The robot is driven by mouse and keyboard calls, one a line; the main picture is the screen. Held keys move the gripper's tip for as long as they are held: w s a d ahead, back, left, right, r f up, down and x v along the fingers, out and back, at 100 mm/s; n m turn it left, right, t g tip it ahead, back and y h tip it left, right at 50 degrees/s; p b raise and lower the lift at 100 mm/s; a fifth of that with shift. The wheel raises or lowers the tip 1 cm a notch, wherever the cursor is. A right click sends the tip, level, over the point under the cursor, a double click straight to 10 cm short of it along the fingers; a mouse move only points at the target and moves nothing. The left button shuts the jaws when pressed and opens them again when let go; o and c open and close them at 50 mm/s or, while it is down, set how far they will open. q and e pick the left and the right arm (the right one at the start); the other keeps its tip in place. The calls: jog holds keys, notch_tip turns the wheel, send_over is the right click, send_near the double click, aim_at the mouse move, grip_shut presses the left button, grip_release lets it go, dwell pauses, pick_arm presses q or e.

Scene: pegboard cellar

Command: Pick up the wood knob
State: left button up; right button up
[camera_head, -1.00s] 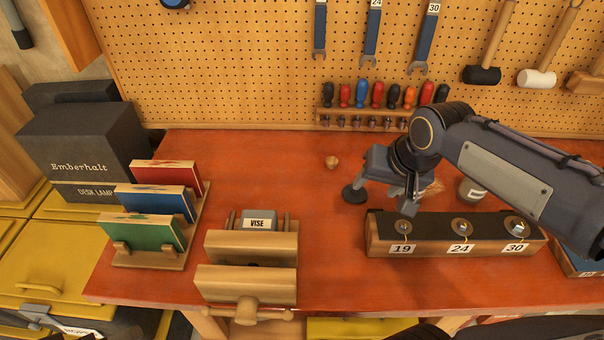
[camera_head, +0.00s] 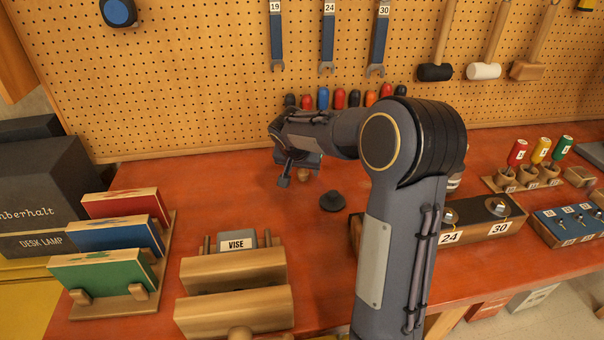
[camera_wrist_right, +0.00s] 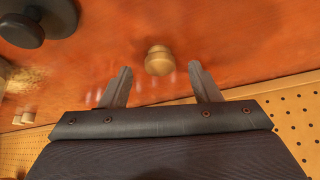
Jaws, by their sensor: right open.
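The wood knob (camera_head: 304,175) is a small tan round piece on the red-orange bench top, partly hidden by my right gripper in the head view. In the right wrist view the knob (camera_wrist_right: 159,60) lies between and just beyond the two fingertips. My right gripper (camera_head: 297,178) is open and empty, close above the bench; its fingers also show in the right wrist view (camera_wrist_right: 160,78), apart on both sides of the knob without visible contact. My left gripper is not in view.
A dark round knob (camera_head: 333,201) stands just right of the wood knob. A wooden vise (camera_head: 235,275) and a rack of coloured boards (camera_head: 140,300) are at left. The bolt block (camera_head: 510,226) is partly behind my arm. Screwdrivers (camera_head: 323,98) line the back.

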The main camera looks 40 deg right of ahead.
jog(key=shift+x, duration=0.75)
jog(key=c, duration=1)
jog(key=shift+r, duration=0.15)
